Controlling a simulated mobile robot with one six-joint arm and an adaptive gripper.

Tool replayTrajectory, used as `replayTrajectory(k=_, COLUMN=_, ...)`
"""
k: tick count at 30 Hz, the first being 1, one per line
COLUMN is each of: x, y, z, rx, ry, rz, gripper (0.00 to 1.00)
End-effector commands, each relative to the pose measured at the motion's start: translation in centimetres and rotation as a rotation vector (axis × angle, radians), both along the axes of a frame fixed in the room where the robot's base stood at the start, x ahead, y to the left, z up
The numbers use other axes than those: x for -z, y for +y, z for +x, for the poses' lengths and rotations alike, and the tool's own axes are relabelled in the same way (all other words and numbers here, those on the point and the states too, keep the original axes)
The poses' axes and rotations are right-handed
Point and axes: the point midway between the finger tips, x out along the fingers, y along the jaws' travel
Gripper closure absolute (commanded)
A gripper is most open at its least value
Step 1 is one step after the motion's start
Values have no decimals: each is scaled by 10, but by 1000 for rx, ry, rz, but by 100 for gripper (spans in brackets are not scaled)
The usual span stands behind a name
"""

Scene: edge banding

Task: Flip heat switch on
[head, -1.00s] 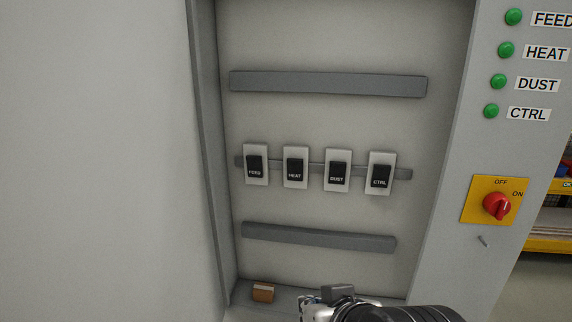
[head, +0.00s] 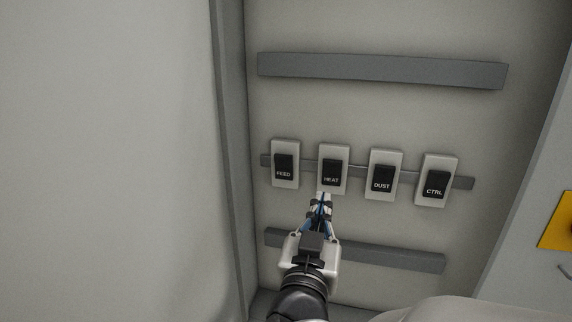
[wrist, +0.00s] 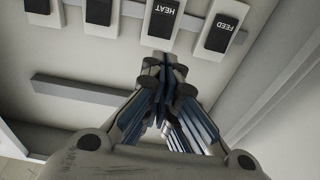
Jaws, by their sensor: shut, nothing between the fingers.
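The HEAT switch (head: 332,170) is a black rocker on a white plate, second from the left in the row inside the cabinet. Its label is at the rocker's lower end. It also shows upside down at the top of the wrist view (wrist: 164,17). My gripper (head: 324,197) is shut and empty, its fingertips just below the lower edge of the HEAT plate. In the wrist view the closed fingertips (wrist: 161,62) point toward that plate; I cannot tell whether they touch it.
The FEED switch (head: 285,166) is left of HEAT; DUST (head: 382,175) and CTRL (head: 436,182) are to its right. Grey rails run above (head: 380,70) and below (head: 400,255) the row. The cabinet's left side wall (head: 230,150) stands close to FEED.

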Motion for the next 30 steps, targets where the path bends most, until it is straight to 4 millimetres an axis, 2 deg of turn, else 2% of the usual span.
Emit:
replayTrajectory(k=17, x=-4, y=-3, z=4, rx=16, ry=-9, rz=-10, gripper=100)
replayTrajectory(k=25, x=-9, y=-11, z=24, rx=16, ry=-5, rz=-11, gripper=100)
replayTrajectory(k=30, x=-10, y=-24, z=62, rx=19, ry=-13, rz=-7, gripper=100)
